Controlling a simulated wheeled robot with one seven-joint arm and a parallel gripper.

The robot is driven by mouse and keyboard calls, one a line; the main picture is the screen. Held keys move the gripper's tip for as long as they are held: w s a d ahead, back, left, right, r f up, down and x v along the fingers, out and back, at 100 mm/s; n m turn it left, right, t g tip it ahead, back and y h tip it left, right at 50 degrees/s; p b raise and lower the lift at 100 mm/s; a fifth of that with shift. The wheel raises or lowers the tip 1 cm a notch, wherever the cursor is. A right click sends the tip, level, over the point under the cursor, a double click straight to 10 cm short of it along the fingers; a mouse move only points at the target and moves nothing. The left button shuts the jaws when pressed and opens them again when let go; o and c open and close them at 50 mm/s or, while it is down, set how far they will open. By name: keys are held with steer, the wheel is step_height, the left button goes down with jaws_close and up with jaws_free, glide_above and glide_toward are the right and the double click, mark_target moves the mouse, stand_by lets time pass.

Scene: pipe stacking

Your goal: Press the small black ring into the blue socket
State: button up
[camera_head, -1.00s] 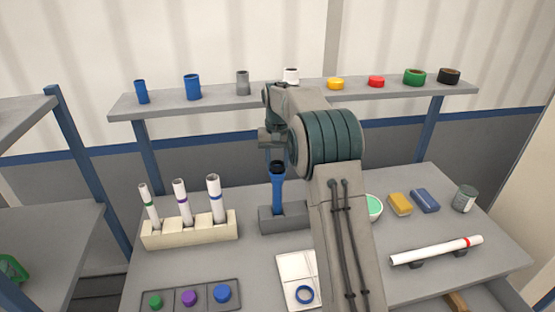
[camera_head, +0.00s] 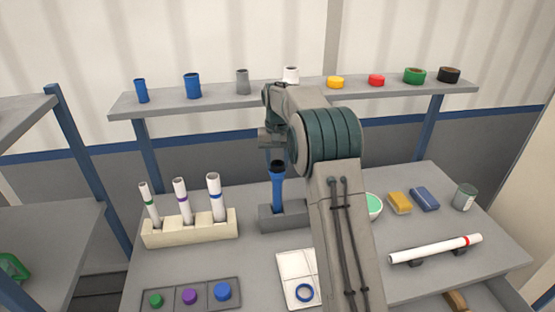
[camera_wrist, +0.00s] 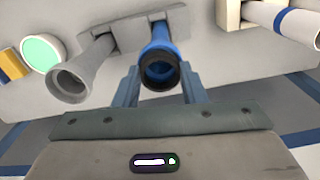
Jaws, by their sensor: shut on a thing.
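The blue socket (camera_head: 278,190) is a flared upright tube standing in a grey block (camera_head: 268,219). The small black ring (camera_head: 277,165) is at its top mouth. In the wrist view the black ring (camera_wrist: 160,73) sits at the open end of the blue socket (camera_wrist: 160,42), in line with it. How deep it sits cannot be told. My gripper (camera_wrist: 160,79) has one finger on each side of the ring and is shut on it. In the head view my gripper is partly hidden behind my wrist, just above the socket.
A grey flared tube (camera_wrist: 85,68) stands beside the blue socket in the wrist view. White pipes stand in a cream rack (camera_head: 190,230) to the left. A green bowl (camera_head: 373,207) and a lying white pipe (camera_head: 436,249) are on the right. A shelf (camera_head: 220,101) runs behind.

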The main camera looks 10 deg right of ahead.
stand_by(0.3)
steer(key=o, duration=1.4)
step_height(320, 180, up, 7)
steer(key=p, duration=0.6)
jaws_close()
